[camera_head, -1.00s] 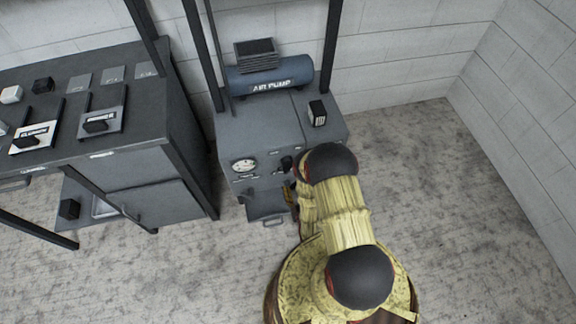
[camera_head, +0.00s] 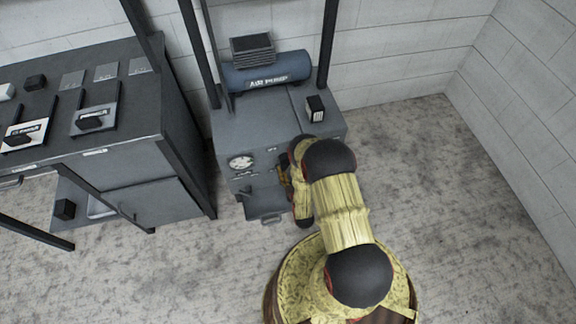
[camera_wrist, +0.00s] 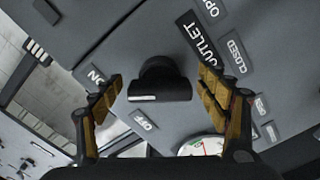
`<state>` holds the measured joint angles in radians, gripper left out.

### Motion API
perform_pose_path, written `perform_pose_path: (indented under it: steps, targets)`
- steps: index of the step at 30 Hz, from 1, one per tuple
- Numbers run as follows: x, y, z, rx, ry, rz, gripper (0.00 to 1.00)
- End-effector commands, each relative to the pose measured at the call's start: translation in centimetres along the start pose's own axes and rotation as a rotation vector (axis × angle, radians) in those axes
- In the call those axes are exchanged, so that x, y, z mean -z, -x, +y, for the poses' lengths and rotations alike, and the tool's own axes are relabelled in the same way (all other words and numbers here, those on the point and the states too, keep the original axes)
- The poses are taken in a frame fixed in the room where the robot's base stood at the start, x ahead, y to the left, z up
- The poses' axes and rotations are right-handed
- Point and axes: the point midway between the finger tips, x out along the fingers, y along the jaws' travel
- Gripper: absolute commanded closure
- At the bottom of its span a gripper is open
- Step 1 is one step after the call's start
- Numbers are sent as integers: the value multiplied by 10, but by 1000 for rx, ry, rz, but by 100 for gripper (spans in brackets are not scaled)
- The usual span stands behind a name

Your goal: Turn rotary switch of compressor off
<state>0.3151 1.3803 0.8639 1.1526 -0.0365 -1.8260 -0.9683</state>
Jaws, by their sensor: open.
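The compressor is a grey cabinet (camera_head: 240,130) with a blue tank (camera_head: 268,72) marked AIR PUMP on top. Its black rotary switch (camera_wrist: 160,82) shows in the wrist view, with an ON label, partly hidden, at its left and an OFF label (camera_wrist: 143,120) below it. A pale line on the knob faces the lower left part of the picture. My gripper (camera_wrist: 160,110) is open, with one finger on each side of the knob and visible gaps to both. In the head view my arm hides the switch and most of the gripper.
A round gauge (camera_head: 241,162) sits on the cabinet front; part of it shows in the wrist view (camera_wrist: 203,146). OUTLET, OPEN and CLOSED labels are beside the switch. A workbench (camera_head: 150,110) stands to the left. Floor at the right is clear.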

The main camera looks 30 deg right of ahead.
Motion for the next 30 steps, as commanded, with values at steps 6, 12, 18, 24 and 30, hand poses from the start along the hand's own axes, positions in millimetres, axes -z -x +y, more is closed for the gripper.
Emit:
perform_pose_path:
  steps: [6,12,18,24,30]
  targets:
    - [0,0,0,0,0,0,31]
    - [0,0,0,0,0,0,43]
    - [0,0,0,0,0,0,54]
    - [0,0,0,1,0,0,65]
    - [0,0,0,1,4,0,69]
